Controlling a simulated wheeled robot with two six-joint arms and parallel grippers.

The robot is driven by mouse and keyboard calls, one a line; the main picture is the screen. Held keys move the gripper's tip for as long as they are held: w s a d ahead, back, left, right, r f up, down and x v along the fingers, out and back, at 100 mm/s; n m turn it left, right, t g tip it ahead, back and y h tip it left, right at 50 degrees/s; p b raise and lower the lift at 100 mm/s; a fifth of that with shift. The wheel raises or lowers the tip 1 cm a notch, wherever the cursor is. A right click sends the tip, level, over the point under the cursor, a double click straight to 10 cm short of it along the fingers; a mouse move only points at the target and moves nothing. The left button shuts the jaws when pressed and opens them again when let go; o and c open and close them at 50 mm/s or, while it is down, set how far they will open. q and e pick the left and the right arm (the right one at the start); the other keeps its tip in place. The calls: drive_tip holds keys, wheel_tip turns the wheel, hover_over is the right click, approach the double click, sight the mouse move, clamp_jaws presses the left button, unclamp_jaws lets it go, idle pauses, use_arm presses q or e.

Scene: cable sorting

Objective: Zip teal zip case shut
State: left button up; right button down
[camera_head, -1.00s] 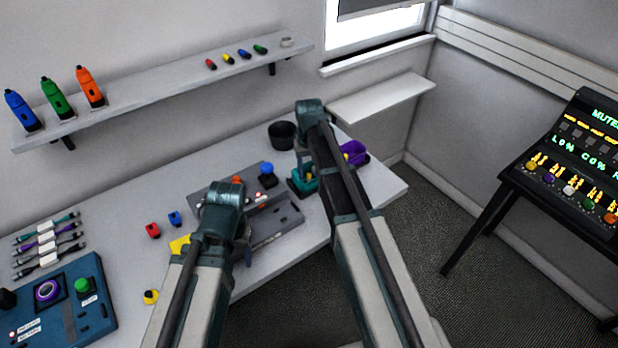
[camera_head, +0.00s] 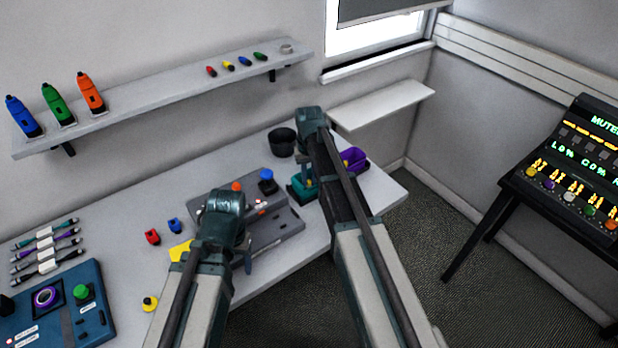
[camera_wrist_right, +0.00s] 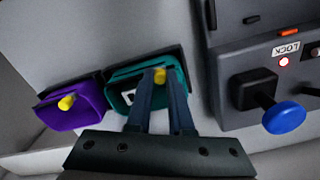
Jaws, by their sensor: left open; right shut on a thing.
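The teal zip case (camera_head: 295,192) lies on the table near its right end, beside the purple case. It also shows in the right wrist view (camera_wrist_right: 118,101), with a yellow zip pull (camera_wrist_right: 160,76) at its far edge. My right gripper (camera_wrist_right: 162,84) is over the teal case, its narrow fingers shut on the yellow pull. In the head view my right gripper (camera_head: 306,178) is partly hidden by its own arm. My left gripper (camera_head: 246,262) is open near the front table edge, by the grey device and away from the case; its fingers are mostly hidden.
The purple case (camera_head: 354,160) with a yellow pull is right of the teal one. The grey device (camera_head: 275,232) with a blue knob (camera_wrist_right: 284,117) stands left of it. A black cup (camera_head: 282,142) is behind. Small colored blocks and cables lie farther left.

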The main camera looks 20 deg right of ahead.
idle(0.9)
drive_tip(key=w+d, duration=0.1)
drive_tip(key=d, duration=0.1)
drive_tip(key=w+d, duration=0.1)
drive_tip(key=d, duration=0.2)
drive_tip(key=w+d, duration=0.1)
drive_tip(key=d, duration=0.2)
drive_tip(key=shift+s, duration=0.1)
drive_tip(key=c, duration=0.8)
unclamp_jaws()
drive_tip(key=shift+r, duration=0.15)
wheel_tip(320, 180, up, 14)
drive_tip(key=p, duration=1.4)
drive_tip(key=shift+f, duration=0.2)
